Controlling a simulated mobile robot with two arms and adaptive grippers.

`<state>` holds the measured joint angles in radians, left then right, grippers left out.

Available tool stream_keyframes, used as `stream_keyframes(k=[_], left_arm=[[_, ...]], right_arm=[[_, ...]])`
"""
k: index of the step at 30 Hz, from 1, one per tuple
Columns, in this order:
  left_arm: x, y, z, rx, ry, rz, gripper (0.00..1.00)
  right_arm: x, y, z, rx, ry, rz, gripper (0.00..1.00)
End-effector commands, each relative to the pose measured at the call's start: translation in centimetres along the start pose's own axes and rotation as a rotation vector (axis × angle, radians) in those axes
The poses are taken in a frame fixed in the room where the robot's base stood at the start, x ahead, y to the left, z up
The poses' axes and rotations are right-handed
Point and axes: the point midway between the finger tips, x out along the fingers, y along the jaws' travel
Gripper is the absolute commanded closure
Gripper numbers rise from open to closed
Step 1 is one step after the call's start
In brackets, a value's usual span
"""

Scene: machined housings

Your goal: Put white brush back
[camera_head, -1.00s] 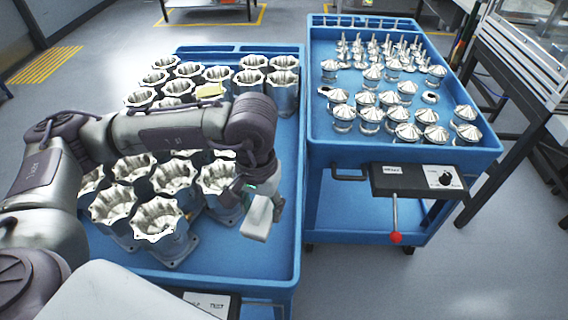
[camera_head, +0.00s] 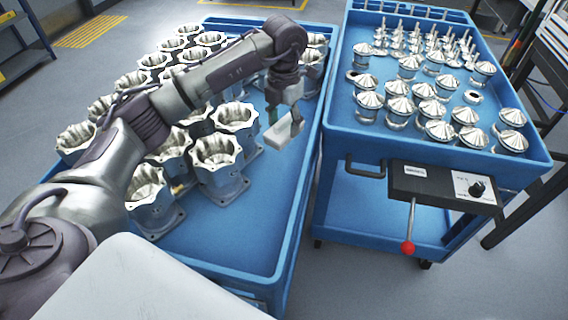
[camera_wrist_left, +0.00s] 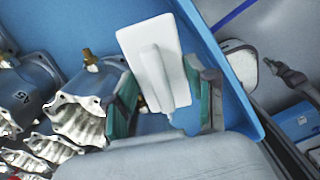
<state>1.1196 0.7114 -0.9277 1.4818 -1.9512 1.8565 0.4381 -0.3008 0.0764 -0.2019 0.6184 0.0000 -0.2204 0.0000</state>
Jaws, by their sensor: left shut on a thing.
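The white brush (camera_head: 284,131), a pale flat block with a raised bar, is in my left gripper (camera_head: 285,115) over the right part of the left blue cart (camera_head: 235,235). In the left wrist view the brush (camera_wrist_left: 152,55) lies between the two green-padded fingers of my left gripper (camera_wrist_left: 167,98), which is shut on it. The brush's raised bar faces the wrist camera. My right gripper is in neither view.
Several metal housings (camera_head: 215,160) stand in rows on the left cart, close to the arm. Its front right floor is bare. The right blue cart (camera_head: 440,158) carries several cone-topped metal parts (camera_head: 398,108). A red-knobbed lever (camera_head: 408,246) hangs at its front.

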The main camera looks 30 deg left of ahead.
Motion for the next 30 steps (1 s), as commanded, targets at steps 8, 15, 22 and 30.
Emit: stream_keyframes(k=[8, 15, 22, 30], left_arm=[[4.7, 0.1, 0.0, -0.032, 0.004, 0.0, 0.77], [6.8, 0.1, 0.0, -0.03, 0.001, 0.0, 0.77], [9.7, 0.1, 0.0, -0.028, 0.001, -0.001, 0.77], [10.0, 0.1, 0.1, -0.028, -0.001, 0.0, 0.77]], right_arm=[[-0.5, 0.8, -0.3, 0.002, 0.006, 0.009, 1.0], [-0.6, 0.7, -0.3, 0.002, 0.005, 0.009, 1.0], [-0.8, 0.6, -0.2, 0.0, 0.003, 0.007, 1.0], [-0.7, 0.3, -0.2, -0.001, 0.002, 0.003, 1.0]])
